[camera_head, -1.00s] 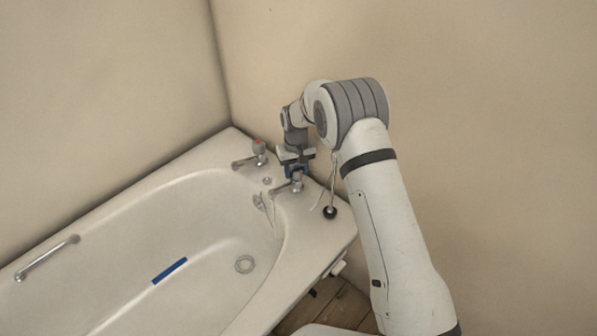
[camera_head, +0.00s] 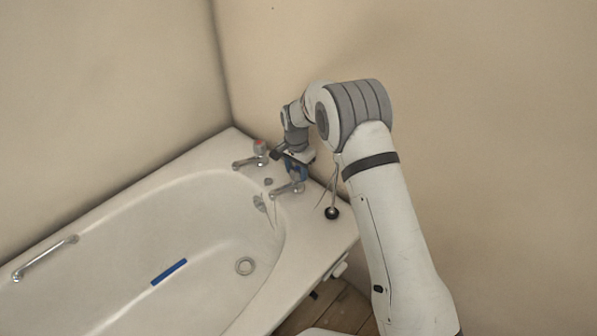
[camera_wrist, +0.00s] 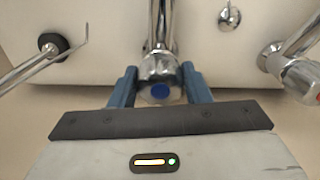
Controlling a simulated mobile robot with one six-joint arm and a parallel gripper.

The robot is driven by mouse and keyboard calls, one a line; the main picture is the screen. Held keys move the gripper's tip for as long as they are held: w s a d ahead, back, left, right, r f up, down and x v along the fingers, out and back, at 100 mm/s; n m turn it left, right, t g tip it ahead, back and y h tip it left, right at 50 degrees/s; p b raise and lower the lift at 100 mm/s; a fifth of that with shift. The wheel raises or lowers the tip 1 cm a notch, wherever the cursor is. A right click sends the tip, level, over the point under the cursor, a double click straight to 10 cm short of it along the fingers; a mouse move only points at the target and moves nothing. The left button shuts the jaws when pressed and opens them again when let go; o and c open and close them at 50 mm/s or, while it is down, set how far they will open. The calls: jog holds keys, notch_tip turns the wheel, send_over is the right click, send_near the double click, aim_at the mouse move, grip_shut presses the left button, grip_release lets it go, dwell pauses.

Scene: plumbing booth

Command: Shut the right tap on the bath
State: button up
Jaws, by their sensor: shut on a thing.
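The right tap (camera_head: 297,187) stands on the near right corner of the bath (camera_head: 190,186), its chrome spout pointing left over the basin. In the wrist view its handle (camera_wrist: 160,93) shows a blue cap facing the camera. My gripper (camera_head: 296,176) is directly above the tap, pointing down. In the wrist view my gripper's blue fingers (camera_wrist: 159,88) sit on both sides of the handle and are shut on it. The handle's far side and the tap's inner state are hidden.
The left tap (camera_head: 258,152) has a red cap and stands close by; it also shows in the wrist view (camera_wrist: 300,75). Walls close in behind. A blue strip (camera_head: 169,271) lies in the bath.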

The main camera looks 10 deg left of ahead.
aim_at(297, 168)
jog(key=m, duration=0.5)
jog(key=shift+w+r, duration=0.1)
jog(key=shift+w, duration=0.1)
jog(key=shift+d+m, duration=0.15)
jog(key=shift+m, duration=1.15)
jog(key=shift+s, duration=0.1)
jog(key=o, duration=1)
jog(key=shift+r, duration=0.15)
notch_tip(297, 168, up, 7)
jog(key=shift+r, duration=0.15)
jog(key=shift+s, duration=0.1)
